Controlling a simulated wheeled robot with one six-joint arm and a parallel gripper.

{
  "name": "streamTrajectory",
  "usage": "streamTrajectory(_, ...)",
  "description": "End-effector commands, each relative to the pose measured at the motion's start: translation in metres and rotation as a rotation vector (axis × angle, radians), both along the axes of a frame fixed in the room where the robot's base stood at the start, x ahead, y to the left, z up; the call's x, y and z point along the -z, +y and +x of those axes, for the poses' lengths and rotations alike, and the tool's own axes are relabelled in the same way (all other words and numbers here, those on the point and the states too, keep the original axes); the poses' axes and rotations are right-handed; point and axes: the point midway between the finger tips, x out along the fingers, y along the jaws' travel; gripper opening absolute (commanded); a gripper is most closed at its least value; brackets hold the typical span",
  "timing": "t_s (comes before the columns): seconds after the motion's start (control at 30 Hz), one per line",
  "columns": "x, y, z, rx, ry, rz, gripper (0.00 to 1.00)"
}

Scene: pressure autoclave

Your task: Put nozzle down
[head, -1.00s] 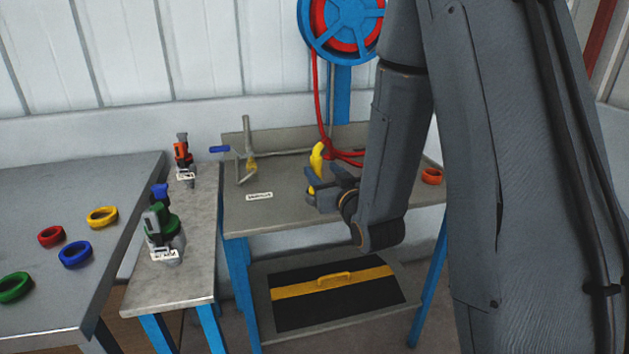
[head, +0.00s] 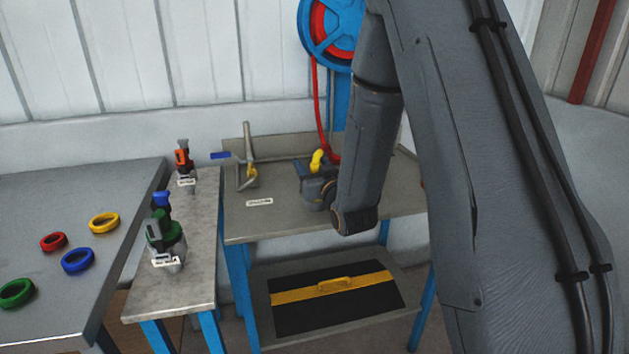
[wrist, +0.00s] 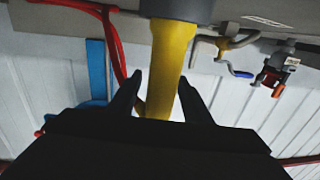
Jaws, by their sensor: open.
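The yellow nozzle (head: 317,160) is at the blue-legged workbench (head: 290,225), toward its back, partly hidden behind my gripper (head: 316,178). In the wrist view the nozzle (wrist: 166,62) shows as a yellow tube with a dark grey end at the top of the picture. My gripper (wrist: 162,85) is open there, with one dark finger on each side of the tube in the picture. Gaps show between the fingers and the tube. I cannot tell how far the tube reaches between the jaws. The red hose (wrist: 115,50) runs beside it.
A blue and red hose reel (head: 332,28) hangs above the bench. A pipe stand with a blue handle (head: 247,165) and a white label (head: 259,202) are on the bench's left. A narrow side table (head: 195,245) holds two valve fittings. Coloured rings lie on the left table (head: 60,200).

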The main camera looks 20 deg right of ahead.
Motion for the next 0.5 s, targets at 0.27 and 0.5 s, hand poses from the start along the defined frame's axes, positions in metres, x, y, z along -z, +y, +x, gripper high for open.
streamTrajectory(0.27, 0.0001, -0.0002, -0.0003, 0.000, 0.000, 0.000, 0.15)
streamTrajectory(0.5, -0.0003, -0.0001, -0.0003, 0.000, -0.001, 0.000, 0.00)
